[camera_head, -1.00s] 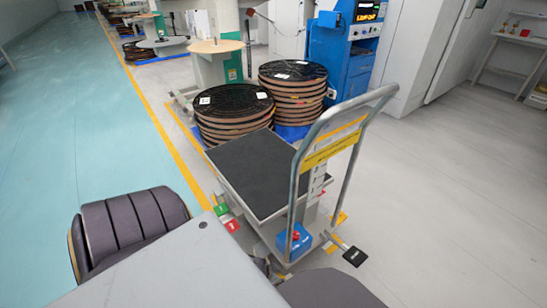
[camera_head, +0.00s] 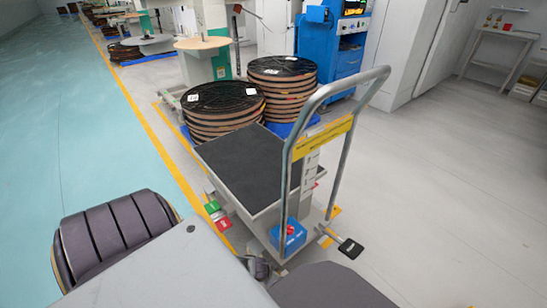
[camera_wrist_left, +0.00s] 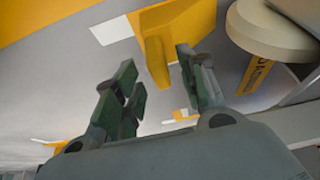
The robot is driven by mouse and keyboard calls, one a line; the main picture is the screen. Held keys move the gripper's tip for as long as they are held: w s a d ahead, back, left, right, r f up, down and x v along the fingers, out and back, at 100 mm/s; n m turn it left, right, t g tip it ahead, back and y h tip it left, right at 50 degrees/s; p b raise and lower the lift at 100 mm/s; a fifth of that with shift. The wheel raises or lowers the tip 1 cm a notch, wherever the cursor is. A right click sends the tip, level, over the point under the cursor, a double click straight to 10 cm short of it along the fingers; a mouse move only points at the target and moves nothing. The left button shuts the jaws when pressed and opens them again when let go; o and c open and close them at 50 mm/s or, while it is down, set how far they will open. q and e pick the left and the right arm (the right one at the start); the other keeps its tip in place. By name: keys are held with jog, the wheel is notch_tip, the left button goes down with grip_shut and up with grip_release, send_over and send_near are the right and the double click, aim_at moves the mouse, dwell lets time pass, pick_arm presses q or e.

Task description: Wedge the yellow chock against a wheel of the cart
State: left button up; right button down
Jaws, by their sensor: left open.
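The cart (camera_head: 248,168) has a black-topped deck and a tall grey push handle, and stands in front of me in the head view. A yellow chock (camera_wrist_left: 160,60) shows in the left wrist view, with its narrow part by the opening between my left gripper's fingers. My left gripper (camera_wrist_left: 157,63) is open, its two green-grey fingers apart and not visibly closed on the chock. A cream wheel (camera_wrist_left: 262,35) of the cart is to the right of the chock in that view. In the head view my left gripper is mostly hidden low beside the cart. My right gripper is not in view.
Two stacks of reels (camera_head: 222,110) stand behind the cart, near a blue machine (camera_head: 327,45). A black pedal (camera_head: 350,248) sticks out at the cart's near right. Green and red tags (camera_head: 218,214) are at its left side. The floor to the right is clear.

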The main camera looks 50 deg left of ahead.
pick_arm(q)
jog(key=shift+b+x, duration=0.55)
jog(key=shift+x, duration=0.4)
jog(key=shift+f, duration=0.1)
grip_shut()
